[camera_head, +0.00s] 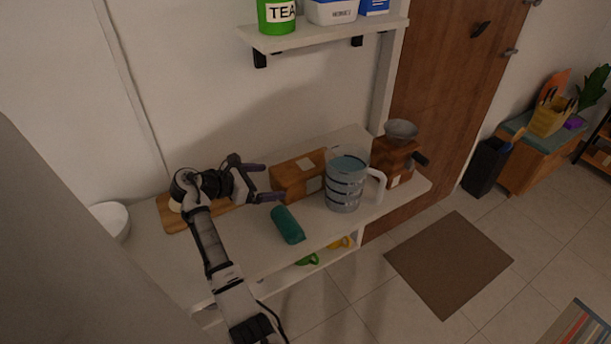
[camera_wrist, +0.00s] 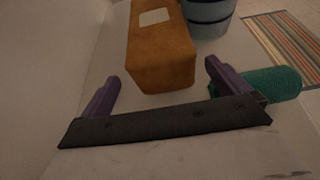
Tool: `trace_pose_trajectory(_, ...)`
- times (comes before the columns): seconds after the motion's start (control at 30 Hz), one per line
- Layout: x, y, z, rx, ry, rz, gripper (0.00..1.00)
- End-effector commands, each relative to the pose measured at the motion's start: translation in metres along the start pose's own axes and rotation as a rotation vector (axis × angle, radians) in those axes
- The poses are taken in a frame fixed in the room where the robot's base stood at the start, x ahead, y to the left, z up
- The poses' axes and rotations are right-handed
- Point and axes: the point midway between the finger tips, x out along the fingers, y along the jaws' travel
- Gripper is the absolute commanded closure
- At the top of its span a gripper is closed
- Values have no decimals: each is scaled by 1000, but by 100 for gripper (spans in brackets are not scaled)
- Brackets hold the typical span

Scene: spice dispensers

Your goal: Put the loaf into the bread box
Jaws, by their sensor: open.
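A brown oblong block (camera_head: 289,184) with a pale label on top lies on the counter. It also shows in the wrist view (camera_wrist: 160,62). I cannot tell for sure whether it is the loaf or the bread box, and no other thing clearly looks like either one. My gripper (camera_head: 271,182) is open and empty at the block's left end. In the wrist view its purple fingers (camera_wrist: 162,70) stand wide apart, with the block's near end between them in the picture. I cannot tell whether they touch it.
A teal cylinder (camera_head: 288,225) lies close in front, beside the right finger in the wrist view (camera_wrist: 270,84). A banded pitcher (camera_head: 343,190) and a grinder (camera_head: 392,158) stand right of the block. A wooden board (camera_head: 173,220) lies left, partly behind my arm. A shelf (camera_head: 320,38) hangs above.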

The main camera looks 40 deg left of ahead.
Motion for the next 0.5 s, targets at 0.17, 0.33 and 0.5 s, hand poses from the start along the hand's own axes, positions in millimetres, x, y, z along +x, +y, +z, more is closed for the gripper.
trace_pose_trajectory(0.17, 18, -2, 2, 1, 1, -2, 0)
trace_pose_trajectory(0.33, 44, -2, 1, 3, 0, -1, 0)
trace_pose_trajectory(0.5, 54, -2, 4, 1, 0, 1, 0)
